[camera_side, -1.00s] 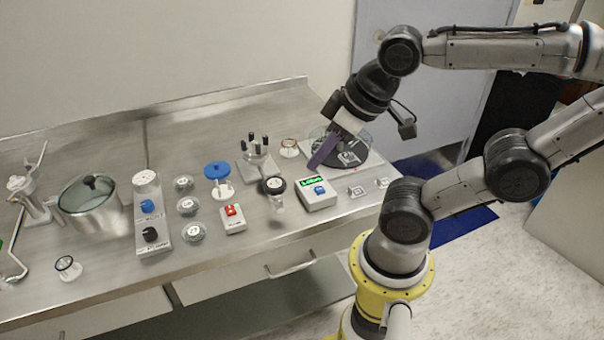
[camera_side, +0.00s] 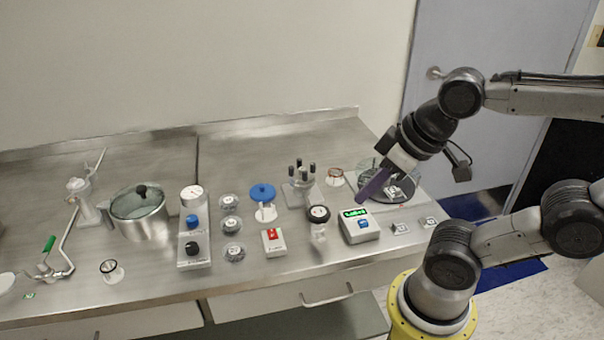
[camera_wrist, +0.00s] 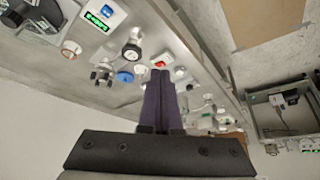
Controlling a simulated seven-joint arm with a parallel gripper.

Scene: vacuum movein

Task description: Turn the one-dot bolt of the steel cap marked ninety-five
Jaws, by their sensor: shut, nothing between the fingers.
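Three small round clear-and-metal pieces, the top one (camera_side: 230,201), the middle one (camera_side: 231,225) and the bottom one (camera_side: 234,252), stand in a column on the steel bench. They may be caps, but their marks, bolts and dots are too small to read, so I cannot tell which is ninety-five. My gripper (camera_side: 364,197) has purple fingers, pressed together and empty. It points down and left, above the bench near the box with the green display (camera_side: 360,226), well right of the round pieces. In the wrist view the shut fingers (camera_wrist: 160,75) hide part of the bench.
A knob panel (camera_side: 193,228) and lidded pot (camera_side: 138,212) are left. A dark disc (camera_side: 408,190) lies behind the gripper.

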